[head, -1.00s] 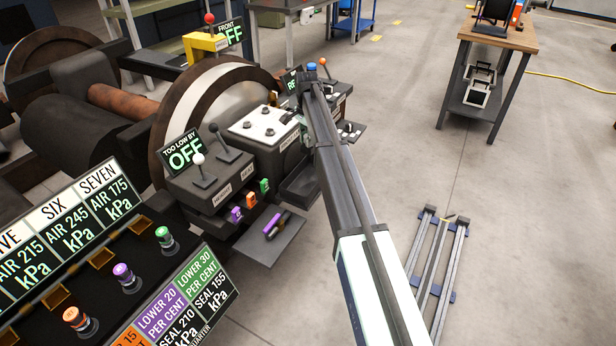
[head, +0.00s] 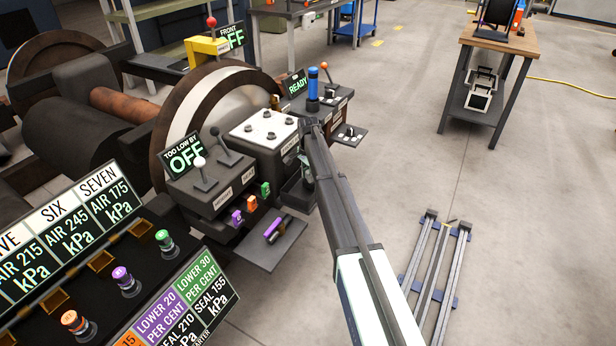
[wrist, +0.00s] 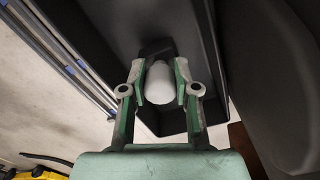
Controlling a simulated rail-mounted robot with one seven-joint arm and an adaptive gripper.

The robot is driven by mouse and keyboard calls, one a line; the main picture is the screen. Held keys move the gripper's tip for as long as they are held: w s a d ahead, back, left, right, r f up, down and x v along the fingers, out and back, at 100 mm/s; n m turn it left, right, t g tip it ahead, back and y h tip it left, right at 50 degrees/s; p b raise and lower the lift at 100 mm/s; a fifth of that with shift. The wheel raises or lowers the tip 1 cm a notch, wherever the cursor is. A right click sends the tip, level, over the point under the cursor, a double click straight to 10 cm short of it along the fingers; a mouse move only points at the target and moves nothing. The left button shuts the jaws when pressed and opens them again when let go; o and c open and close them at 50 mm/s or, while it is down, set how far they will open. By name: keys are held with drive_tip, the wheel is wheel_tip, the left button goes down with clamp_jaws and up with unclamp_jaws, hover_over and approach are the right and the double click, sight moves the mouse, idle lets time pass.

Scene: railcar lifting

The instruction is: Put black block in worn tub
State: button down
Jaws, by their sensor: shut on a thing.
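My gripper (wrist: 160,80) is shut on a pale grey, rounded cylinder (wrist: 159,88), seen between its green fingers in the wrist view. I see no clear black block in its jaws. Below it is a dark, open-topped tub (wrist: 148,118) with raised walls; the cylinder is over its inside, and I cannot tell whether it touches the floor of it. In the head view, a dark open tub (head: 296,200) hangs low on the front of the console, just left of my arm. My gripper is mostly hidden there behind my arm. No label reading "worn" is legible.
A grey shelf (head: 262,256) to the left holds a purple and dark piece (head: 273,229). A blue cylinder (head: 312,88) stands on the console near a READY sign (head: 297,87). A small shelf (head: 352,138) juts out right. Rails (head: 436,262) lie on otherwise open floor.

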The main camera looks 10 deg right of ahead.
drive_tip(key=shift+f, duration=0.25)
drive_tip(key=shift+f, duration=0.15)
drive_tip(key=c, duration=0.9)
unclamp_jaws()
drive_tip(key=shift+o, duration=0.2)
wheel_tip(320, 180, up, 12)
drive_tip(key=shift+p, duration=0.3)
